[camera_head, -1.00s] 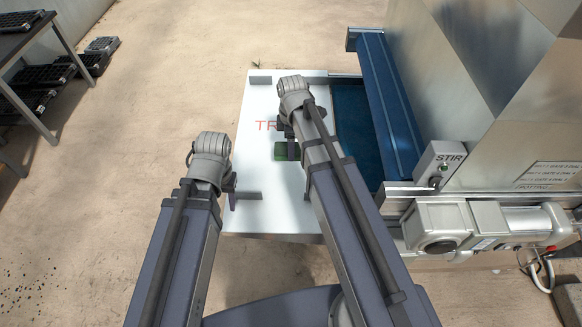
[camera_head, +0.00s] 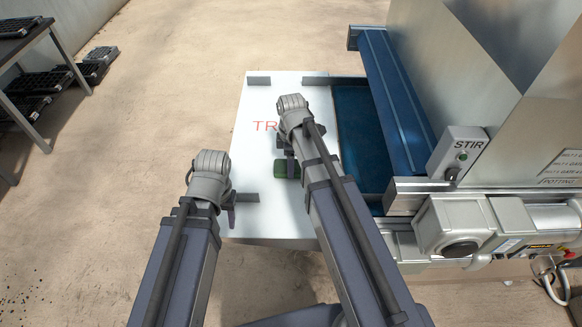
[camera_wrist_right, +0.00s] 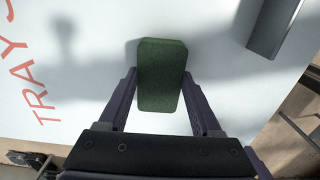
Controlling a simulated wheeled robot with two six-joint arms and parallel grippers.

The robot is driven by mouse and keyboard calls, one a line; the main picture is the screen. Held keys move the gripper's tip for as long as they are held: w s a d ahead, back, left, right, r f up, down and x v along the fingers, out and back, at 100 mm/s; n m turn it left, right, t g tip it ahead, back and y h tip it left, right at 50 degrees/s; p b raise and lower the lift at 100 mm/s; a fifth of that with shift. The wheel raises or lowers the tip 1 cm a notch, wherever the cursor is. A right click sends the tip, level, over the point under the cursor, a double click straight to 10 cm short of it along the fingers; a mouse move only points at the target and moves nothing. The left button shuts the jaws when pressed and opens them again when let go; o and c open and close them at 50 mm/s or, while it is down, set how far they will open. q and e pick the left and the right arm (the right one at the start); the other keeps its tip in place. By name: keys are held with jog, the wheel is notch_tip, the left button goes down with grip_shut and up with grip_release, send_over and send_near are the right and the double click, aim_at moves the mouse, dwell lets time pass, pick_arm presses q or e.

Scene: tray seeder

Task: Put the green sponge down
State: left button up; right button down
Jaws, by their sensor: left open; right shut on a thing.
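The green sponge (camera_head: 281,169) is over the near part of the white table (camera_head: 262,97). My right gripper (camera_head: 288,158) is shut on it. In the right wrist view the sponge (camera_wrist_right: 162,72) stands lengthwise between the two dark fingers, over the white surface. I cannot tell whether its underside touches the table. My left gripper (camera_head: 228,206) is open and empty near the table's left front side; its fingers are partly hidden by my arm.
Red lettering marks the table left of the sponge. A blue-lined machine bed (camera_head: 358,120) and STIR box (camera_head: 458,153) are at the right. The table's middle left is clear.

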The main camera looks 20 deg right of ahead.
pick_arm(q)
jog(key=shift+r, duration=0.1)
pick_arm(e)
jog(key=shift+r, duration=0.1)
jog(key=shift+c, duration=0.3)
grip_release()
notch_tip(320, 180, up, 12)
jog(key=p, duration=1.2)
pick_arm(q)
notch_tip(320, 180, up, 12)
pick_arm(e)
jog(key=s+a+m+h, duration=0.1)
jog(key=s+a+m, duration=0.9)
jog(key=s, duration=0.4)
jog(key=shift+a+m, duration=0.4)
jog(key=shift+m, duration=0.1)
jog(key=shift+s, duration=0.1)
